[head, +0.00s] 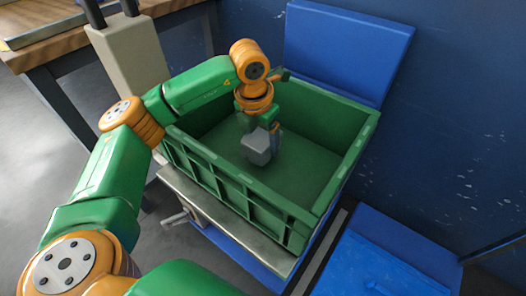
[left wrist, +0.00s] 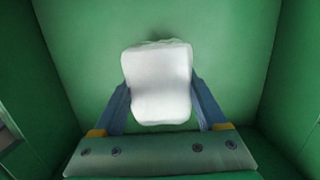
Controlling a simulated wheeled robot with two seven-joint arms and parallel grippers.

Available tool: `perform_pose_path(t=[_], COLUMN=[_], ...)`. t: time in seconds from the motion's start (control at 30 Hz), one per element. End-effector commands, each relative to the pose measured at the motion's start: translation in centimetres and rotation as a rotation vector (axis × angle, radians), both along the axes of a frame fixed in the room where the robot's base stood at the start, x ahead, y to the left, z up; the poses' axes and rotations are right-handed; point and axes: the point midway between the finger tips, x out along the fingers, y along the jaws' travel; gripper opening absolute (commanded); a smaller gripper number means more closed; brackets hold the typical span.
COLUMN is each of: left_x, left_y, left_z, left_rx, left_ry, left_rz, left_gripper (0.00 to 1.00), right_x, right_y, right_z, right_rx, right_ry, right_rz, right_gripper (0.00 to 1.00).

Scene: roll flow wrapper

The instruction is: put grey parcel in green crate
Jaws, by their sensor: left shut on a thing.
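The grey parcel (head: 257,148) is a small block held by my left gripper (head: 262,132), which points down inside the green crate (head: 228,184). In the left wrist view the parcel (left wrist: 158,84) looks pale and sits between the two blue fingers of my left gripper (left wrist: 160,100), which are shut on it. The green crate floor (left wrist: 235,50) shows around and beyond the parcel. The parcel is within the crate's walls; I cannot tell whether it touches the floor. My right gripper is not in view.
The crate stands on a metal-edged stand (head: 222,222). A blue panel (head: 345,45) rises behind it, and a blue box (head: 385,262) is at the lower right. A wooden table (head: 60,42) is at the upper left. The rest of the crate floor looks empty.

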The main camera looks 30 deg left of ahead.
Motion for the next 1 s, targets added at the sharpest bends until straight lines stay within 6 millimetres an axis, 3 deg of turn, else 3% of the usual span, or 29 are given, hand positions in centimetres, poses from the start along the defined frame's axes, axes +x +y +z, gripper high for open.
perform_pose_path(t=[0.13,0.47,0.5,0.57,0.87,1.0], left_x=[-0.1,0.0,0.0,0.0,0.0,-0.5], left_y=[0.1,0.0,0.0,0.0,0.0,0.0], left_z=[-2.9,-3.3,-3.2,-3.2,-2.3,1.3], left_rx=[0.000,0.000,0.000,0.000,0.000,-0.001], left_ry=[0.004,0.000,0.001,0.001,0.000,-0.004], left_rz=[0.001,0.000,0.000,-0.001,-0.001,-0.002], left_gripper=[0.05,0.05,0.85,1.00,1.00,1.00], right_x=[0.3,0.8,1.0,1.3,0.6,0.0], right_y=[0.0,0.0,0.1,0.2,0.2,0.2], right_z=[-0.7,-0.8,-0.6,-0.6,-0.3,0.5], right_rx=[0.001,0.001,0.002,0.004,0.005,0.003], right_ry=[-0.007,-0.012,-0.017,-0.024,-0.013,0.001], right_rz=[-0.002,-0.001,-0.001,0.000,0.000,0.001], right_gripper=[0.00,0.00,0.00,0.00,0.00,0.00])
